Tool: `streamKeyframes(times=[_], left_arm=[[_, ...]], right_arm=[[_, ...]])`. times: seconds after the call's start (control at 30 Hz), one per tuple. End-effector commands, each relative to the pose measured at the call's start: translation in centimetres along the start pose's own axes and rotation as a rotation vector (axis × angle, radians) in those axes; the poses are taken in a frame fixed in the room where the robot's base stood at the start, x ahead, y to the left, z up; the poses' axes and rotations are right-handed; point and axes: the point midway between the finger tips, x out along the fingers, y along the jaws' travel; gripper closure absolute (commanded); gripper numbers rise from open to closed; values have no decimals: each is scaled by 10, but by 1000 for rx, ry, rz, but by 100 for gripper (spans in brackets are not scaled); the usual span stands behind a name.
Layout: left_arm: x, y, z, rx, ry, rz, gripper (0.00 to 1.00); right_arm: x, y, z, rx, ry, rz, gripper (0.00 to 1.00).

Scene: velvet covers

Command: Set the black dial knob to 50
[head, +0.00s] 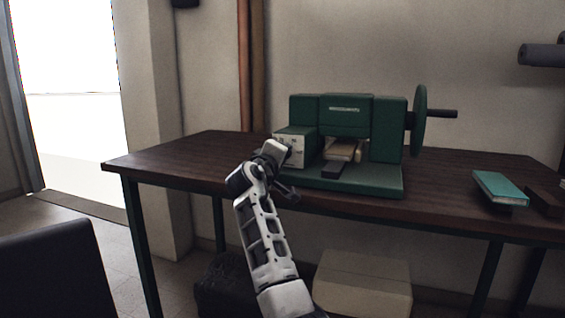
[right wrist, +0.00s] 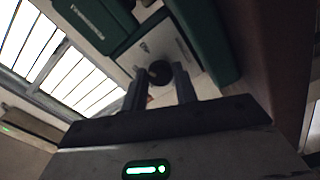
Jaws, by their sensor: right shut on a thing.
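The green machine (head: 345,120) stands on the dark wooden table, with a pale dial panel (head: 299,152) on its left front. The black dial knob (right wrist: 159,71) shows in the right wrist view in front of the pale panel (right wrist: 150,46). My right gripper (head: 281,149) reaches up to this panel and hides the knob in the head view. In the right wrist view its two fingers (right wrist: 160,82) are on either side of the knob, shut on it. The dial marks are too small and dark to read. My left gripper is not in view.
The machine has a green handwheel (head: 419,120) on its right. A teal book (head: 500,187) lies at the right of the table (head: 160,158). The table's left part is clear. A pale box (head: 362,285) is under the table, and a dark chair back (head: 50,265) stands at lower left.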

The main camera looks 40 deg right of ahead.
Motion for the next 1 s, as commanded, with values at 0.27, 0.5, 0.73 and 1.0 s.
streamKeyframes(times=[0.27,0.5,0.73,1.0], left_arm=[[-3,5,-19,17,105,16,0],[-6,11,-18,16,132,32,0],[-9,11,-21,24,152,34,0],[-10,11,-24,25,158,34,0]], right_arm=[[-1,-6,0,217,-1,-6,94],[-1,-5,0,335,-1,-6,94],[-1,-4,0,385,-1,-6,94],[-1,-4,0,396,-2,-6,94]])
